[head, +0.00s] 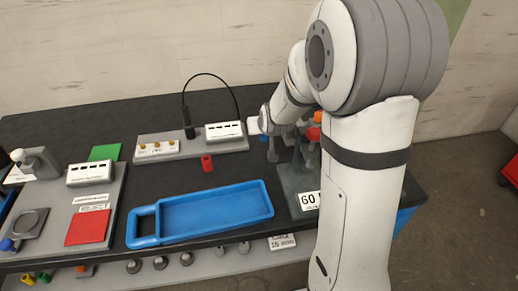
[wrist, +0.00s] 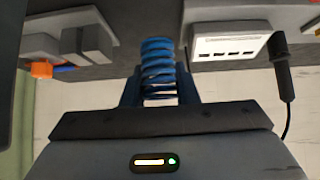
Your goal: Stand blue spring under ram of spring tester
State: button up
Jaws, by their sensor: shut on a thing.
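The blue spring (wrist: 158,62) is between the fingers of my gripper (wrist: 160,88) in the wrist view. The gripper is shut on it, and its coils reach beyond the fingertips. In the head view I cannot make out the spring, and my arm hides much of the area around the gripper. The spring tester (head: 295,185) appears to be the grey stand with an orange part and a "60" label, partly behind my arm. Grey blocks with an orange part, probably the tester (wrist: 85,42), show at the upper left of the wrist view. Its ram is not clear.
An empty blue tray (head: 205,215) lies at the front of the dark bench. A red piece (head: 207,163) stands behind it. A grey board with a white box (head: 224,131) and a black cable probe (head: 188,125) is at the back. Green (head: 105,152) and red (head: 88,228) pads are left.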

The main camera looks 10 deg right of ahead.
jog(key=f, duration=0.5)
jog(key=shift+w+f, duration=0.2)
jog(key=shift+f, duration=0.2)
jog(key=shift+s+f+p, duration=0.1)
jog(key=shift+f+p, duration=0.25)
jog(key=shift+f, duration=1.65)
jog(key=shift+f, duration=0.1)
jog(key=shift+f, duration=0.1)
jog(key=o, duration=1.1)
jog(key=shift+c, duration=0.2)
jog(key=shift+r, duration=0.2)
